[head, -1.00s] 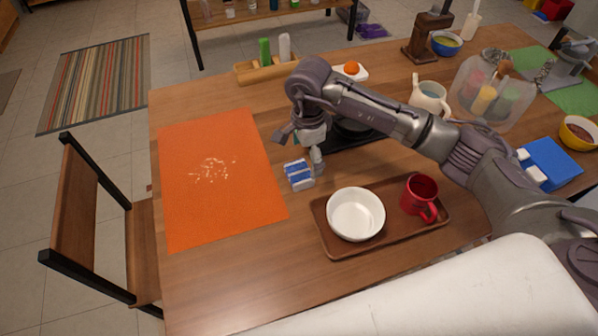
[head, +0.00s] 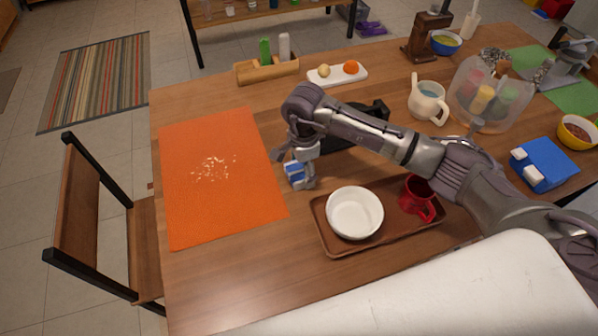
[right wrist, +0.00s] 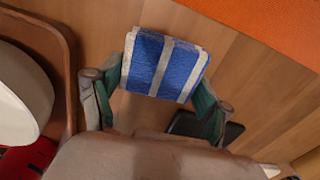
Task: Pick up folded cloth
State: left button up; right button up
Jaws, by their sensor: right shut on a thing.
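The folded cloth (head: 293,172) is a small blue bundle with white stripes, between the orange mat and the brown tray. In the right wrist view the cloth (right wrist: 168,66) sits between my two fingers, one at each side. My right gripper (head: 300,175) is shut on it. Its fingers hide part of the cloth in the head view. I cannot tell whether the cloth touches the table or is slightly above it. My left gripper is not in view.
The orange mat (head: 210,220) with pale crumbs lies to the left. The brown tray (head: 335,245) holds a white bowl (head: 354,213) and a red mug (head: 417,198) close at the right. A black pan-like item (head: 345,140) is behind my arm. The table's near left is clear.

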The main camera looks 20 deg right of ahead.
jog(key=shift+r, duration=0.55)
notch_tip(320, 180, up, 3)
jog(key=shift+w+f+b, duration=0.1)
jog(key=shift+f+b, duration=0.05)
jog(key=shift+b, duration=0.25)
jog(key=s+d+r+b, duration=0.1)
jog(key=s+d+r, duration=0.2)
jog(key=d+r, duration=0.4)
jog(key=d, duration=0.4)
jog(key=shift+d+r+b, duration=0.15)
jog(key=shift+d+b, duration=0.05)
jog(key=shift+b, duration=0.2)
jog(key=shift+s, duration=0.1)
